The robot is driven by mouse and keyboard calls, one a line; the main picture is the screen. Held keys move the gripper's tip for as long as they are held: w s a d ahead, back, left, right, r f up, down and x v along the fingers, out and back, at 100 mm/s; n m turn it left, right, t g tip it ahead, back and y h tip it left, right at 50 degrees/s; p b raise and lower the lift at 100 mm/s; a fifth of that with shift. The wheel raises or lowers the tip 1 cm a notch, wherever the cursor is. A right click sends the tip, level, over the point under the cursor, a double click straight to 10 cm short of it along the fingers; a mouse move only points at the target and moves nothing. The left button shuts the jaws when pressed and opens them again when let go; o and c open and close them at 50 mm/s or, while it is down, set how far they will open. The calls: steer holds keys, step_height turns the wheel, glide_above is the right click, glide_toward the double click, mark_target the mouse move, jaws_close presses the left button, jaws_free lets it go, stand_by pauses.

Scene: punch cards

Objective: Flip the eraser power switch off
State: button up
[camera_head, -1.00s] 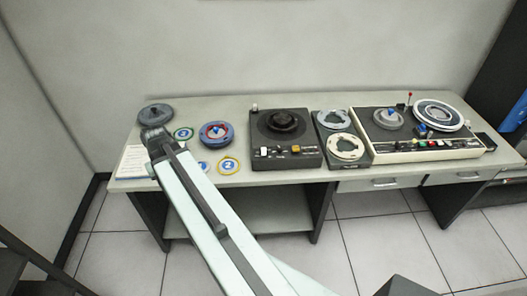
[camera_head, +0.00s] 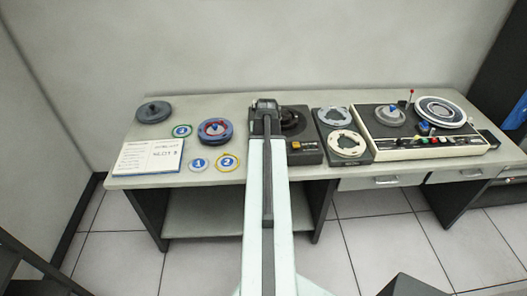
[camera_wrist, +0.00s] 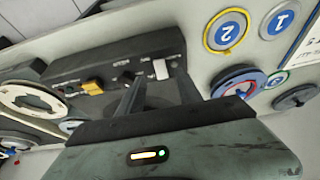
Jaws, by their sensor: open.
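The eraser (camera_head: 308,157) is a dark box with a round black top, on the table left of the tape reels. My arm covers its left part in the head view. Its front panel (camera_wrist: 120,62) shows in the wrist view with a white switch (camera_wrist: 161,69) and an orange button (camera_wrist: 93,87). The orange button also shows in the head view (camera_head: 296,144). I cannot read which label marks power. My gripper (camera_wrist: 157,84) is open and empty, its two dark fingers pointing at the panel near the white switch. In the head view my gripper (camera_head: 264,104) is over the eraser's left side.
Left of the eraser lie a blue reel (camera_head: 215,131), a grey reel (camera_head: 154,112), numbered discs (camera_head: 228,162) and a white card (camera_head: 148,157). To the right stand a panel with two reels (camera_head: 347,144) and a cream tape deck (camera_head: 430,152).

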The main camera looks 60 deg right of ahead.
steer(key=b+x, duration=0.3)
steer(key=x, duration=0.2)
steer(key=shift+a+r, duration=0.1)
